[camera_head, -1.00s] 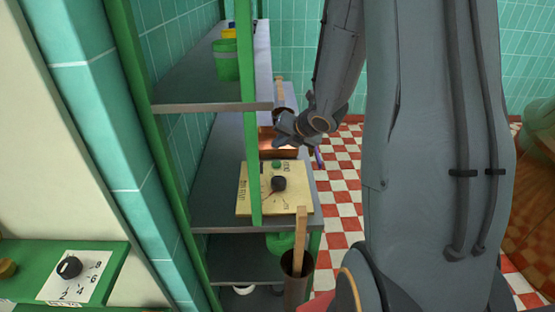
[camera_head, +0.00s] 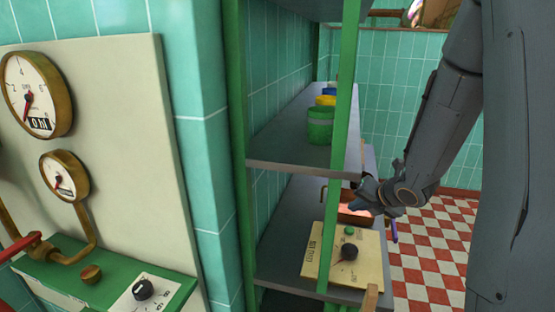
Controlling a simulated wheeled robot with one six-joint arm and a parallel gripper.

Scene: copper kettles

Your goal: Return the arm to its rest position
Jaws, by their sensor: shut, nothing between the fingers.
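My arm (camera_head: 440,125) comes down from the upper right of the head view, bent at its lower joints. My gripper (camera_head: 375,192) is at its lower end, small and dark, beside the green-framed shelf. It appears in front of a copper pan (camera_head: 352,217) on the middle shelf. I cannot tell whether it touches the pan or the shelf edge. The fingers are shut with nothing visible between them.
A shelf unit (camera_head: 290,165) holds green, yellow and blue containers (camera_head: 320,125). Below is a cream panel (camera_head: 343,258) with a dark knob and green button. Gauges (camera_head: 38,93) and a green ledge (camera_head: 90,280) stand left. Checkered floor (camera_head: 430,245) lies open right of the shelf.

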